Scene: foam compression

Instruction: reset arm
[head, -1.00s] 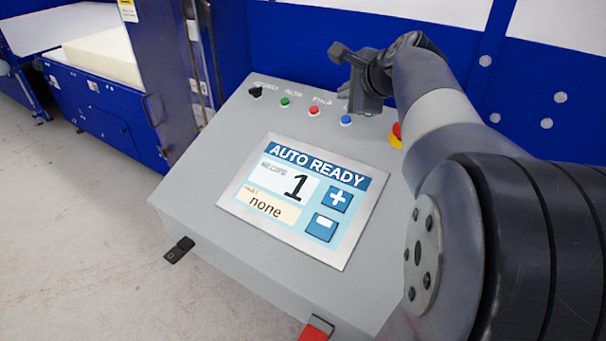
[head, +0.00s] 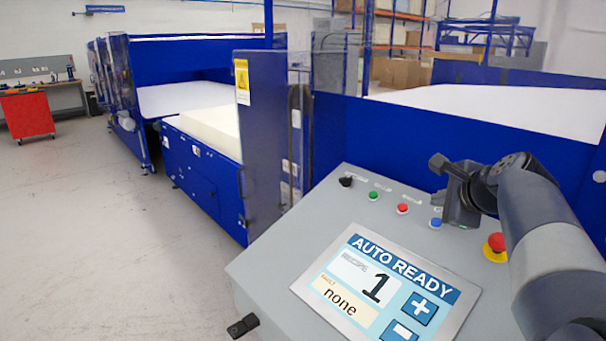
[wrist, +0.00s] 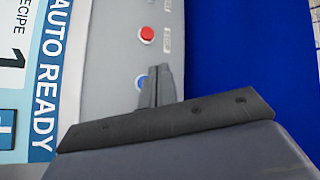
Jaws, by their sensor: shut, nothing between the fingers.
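My gripper (head: 437,163) is shut and empty above the grey control panel (head: 272,241), near its back right edge. In the wrist view my gripper (wrist: 160,72) shows closed fingers over the panel, close to the blue button (wrist: 141,82); I cannot tell whether they touch it. The panel's screen (head: 385,287) reads AUTO READY, recipe 1, fault none. The row on the panel has a black selector (head: 346,182), a green button (head: 373,196), a red button (head: 402,208) and the blue button (head: 436,223). A red emergency stop (head: 497,242) on a yellow base is beside my arm.
A blue machine (head: 195,174) with a cream foam block (head: 212,128) stands behind and left of the panel. A blue wall (head: 400,140) runs behind the panel. A red cabinet (head: 27,115) stands far left. The grey floor (head: 90,230) at left is clear.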

